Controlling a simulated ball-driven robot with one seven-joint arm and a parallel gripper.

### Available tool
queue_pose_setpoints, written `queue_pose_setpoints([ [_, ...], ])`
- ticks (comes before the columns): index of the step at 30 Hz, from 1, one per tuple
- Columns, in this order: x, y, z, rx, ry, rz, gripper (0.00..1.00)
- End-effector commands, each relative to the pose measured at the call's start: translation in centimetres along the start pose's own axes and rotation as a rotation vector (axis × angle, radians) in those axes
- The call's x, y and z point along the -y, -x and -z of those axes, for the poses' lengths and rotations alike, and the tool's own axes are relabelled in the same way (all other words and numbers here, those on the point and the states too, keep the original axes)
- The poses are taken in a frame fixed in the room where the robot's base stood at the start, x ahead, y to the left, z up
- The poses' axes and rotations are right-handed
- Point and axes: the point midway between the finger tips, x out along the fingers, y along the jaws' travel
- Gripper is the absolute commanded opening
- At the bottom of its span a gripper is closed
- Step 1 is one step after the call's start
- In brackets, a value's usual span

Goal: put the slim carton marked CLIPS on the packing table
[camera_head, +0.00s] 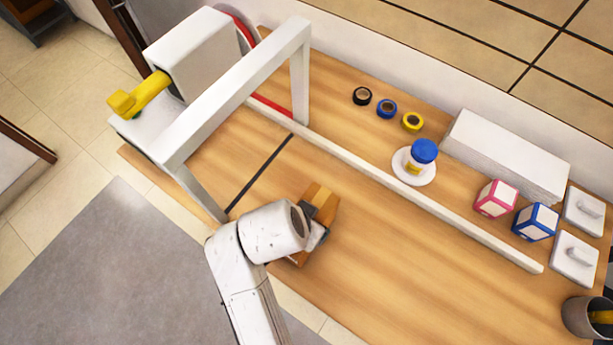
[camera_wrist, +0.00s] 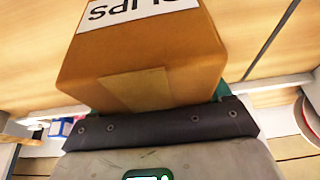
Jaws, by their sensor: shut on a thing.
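The slim brown carton (camera_wrist: 140,60) fills the middle of the wrist view. Its white label, upside down, shows letters reading CLIPS, partly cut off by the frame edge. My gripper (camera_wrist: 155,112) is shut on the carton. In the head view the carton (camera_head: 321,203) shows just beyond my white wrist, which hides part of it and most of my gripper (camera_head: 312,236). The wooden packing table (camera_head: 400,265) lies beneath. I cannot tell whether the carton touches the tabletop.
A white frame (camera_head: 240,90) and a long white rail (camera_head: 400,190) cross the table. Beyond the rail are tape rolls (camera_head: 387,109), a blue-lidded jar (camera_head: 424,151) and a white slab (camera_head: 505,155). Pink (camera_head: 496,199) and blue (camera_head: 535,222) boxes stand right. The front middle is clear.

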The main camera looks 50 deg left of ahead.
Motion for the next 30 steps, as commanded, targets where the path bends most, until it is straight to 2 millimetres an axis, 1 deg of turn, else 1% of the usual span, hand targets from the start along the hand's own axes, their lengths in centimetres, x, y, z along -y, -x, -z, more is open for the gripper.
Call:
queue_pose_setpoints([
  [11, 0.0, -0.34, -0.1, -0.002, -0.002, 0.0, 0.27],
  [12, -0.03, -0.44, -0.18, 0.0, -0.001, 0.0, 0.78],
  [19, -0.01, -0.37, -0.17, 0.0, -0.001, 0.0, 1.0],
  [26, 0.0, -0.3, -0.14, 0.0, 0.0, 0.0, 1.0],
  [30, 0.06, 0.48, 0.0, -0.002, -0.001, 0.002, 1.0],
])
